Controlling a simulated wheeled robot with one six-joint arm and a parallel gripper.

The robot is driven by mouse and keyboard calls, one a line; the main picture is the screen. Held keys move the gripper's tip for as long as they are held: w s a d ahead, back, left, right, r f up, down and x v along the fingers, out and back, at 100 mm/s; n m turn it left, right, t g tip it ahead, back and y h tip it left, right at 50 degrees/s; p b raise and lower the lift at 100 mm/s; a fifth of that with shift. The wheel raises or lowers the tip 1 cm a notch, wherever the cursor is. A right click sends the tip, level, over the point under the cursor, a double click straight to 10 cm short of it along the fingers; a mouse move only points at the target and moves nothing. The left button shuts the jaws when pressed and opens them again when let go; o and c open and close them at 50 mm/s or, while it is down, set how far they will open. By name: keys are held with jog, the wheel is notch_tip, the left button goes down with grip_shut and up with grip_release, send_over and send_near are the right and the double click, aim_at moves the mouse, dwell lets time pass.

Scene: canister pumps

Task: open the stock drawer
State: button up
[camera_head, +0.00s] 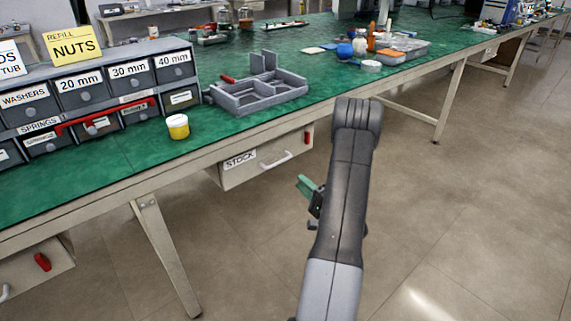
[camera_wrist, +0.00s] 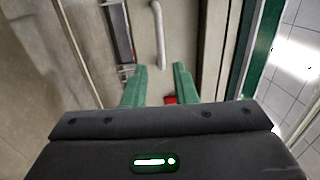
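The stock drawer (camera_head: 231,176) hangs under the green bench top. Its pale front carries a STOCK label (camera_head: 240,159) and a light bar handle (camera_head: 276,160); it looks shut. My gripper (camera_head: 303,186) is below and right of the handle, partly hidden by my arm. In the wrist view my gripper (camera_wrist: 160,76) has its two green fingers apart with nothing held. The handle (camera_wrist: 160,38) runs lengthwise beyond the fingertips, roughly in line with the gap and not between them. The drawer front (camera_wrist: 183,42) lies behind it.
A red part (camera_head: 308,137) sits at the drawer's right end; a red piece (camera_wrist: 170,99) shows between the fingers. A bench leg (camera_head: 165,255) stands left of the drawer. A grey tray (camera_head: 245,103) and yellow-labelled jar (camera_head: 178,126) are on the bench. Floor to the right is clear.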

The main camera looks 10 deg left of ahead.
aim_at(280, 162)
jog(key=b+x, duration=0.1)
jog(key=x, duration=1.1)
jog(key=shift+w+a+r+b, duration=0.1)
jog(key=shift+a+b, duration=0.05)
jog(key=shift+b, duration=0.2)
grip_shut()
